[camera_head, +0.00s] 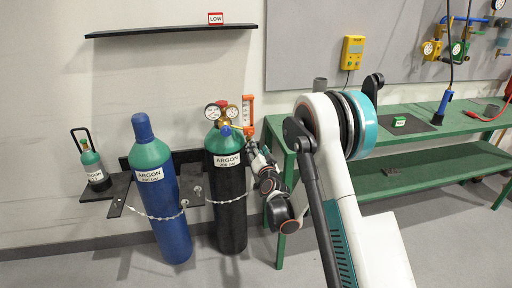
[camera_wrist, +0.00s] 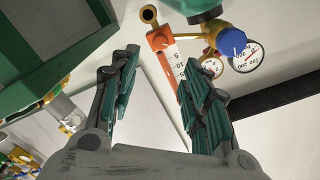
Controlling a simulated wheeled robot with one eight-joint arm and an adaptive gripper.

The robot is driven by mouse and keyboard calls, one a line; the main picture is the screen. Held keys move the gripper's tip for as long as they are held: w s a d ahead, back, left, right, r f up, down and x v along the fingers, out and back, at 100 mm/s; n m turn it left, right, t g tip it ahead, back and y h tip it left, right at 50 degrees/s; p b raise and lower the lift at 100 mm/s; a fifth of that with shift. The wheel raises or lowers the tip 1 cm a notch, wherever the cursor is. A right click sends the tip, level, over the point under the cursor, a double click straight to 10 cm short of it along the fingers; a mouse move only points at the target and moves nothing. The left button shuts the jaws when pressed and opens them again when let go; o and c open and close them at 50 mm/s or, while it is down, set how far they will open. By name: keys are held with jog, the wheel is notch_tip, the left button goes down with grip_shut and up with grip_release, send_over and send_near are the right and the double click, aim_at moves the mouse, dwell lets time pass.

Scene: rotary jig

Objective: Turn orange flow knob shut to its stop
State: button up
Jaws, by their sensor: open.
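The orange flowmeter (camera_head: 248,108) stands upright beside the regulator on the dark argon cylinder (camera_head: 228,205). In the wrist view its orange end block (camera_wrist: 163,38), with a small dark round feature, lies just beyond and between my fingertips. I cannot clearly tell the orange knob from this block. The white scale (camera_wrist: 173,62) runs down behind my right finger. My gripper (camera_wrist: 161,70) is open, with nothing between its fingers and no visible contact. In the head view, my gripper (camera_head: 253,147) is small, just below the flowmeter and right of the cylinder's top.
A blue regulator knob (camera_wrist: 231,42) and two gauges (camera_wrist: 247,58) sit close right of the flowmeter. A blue argon cylinder (camera_head: 168,215) stands chained at left. The green workbench (camera_head: 420,143) is at right, close to my arm. A shelf (camera_head: 170,31) hangs above.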

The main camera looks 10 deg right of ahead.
aim_at(250, 134)
dwell(0.3)
jog(key=w+n+p, duration=0.1)
jog(key=w+n, duration=0.4)
jog(key=w, duration=0.1)
jog(key=w+n+p, duration=0.2)
jog(key=w+n, duration=0.3)
jog(key=w, duration=0.1)
jog(key=shift+w+a, duration=0.1)
jog(key=shift+w, duration=0.05)
dwell(0.6)
jog(key=shift+c, duration=0.6)
grip_shut()
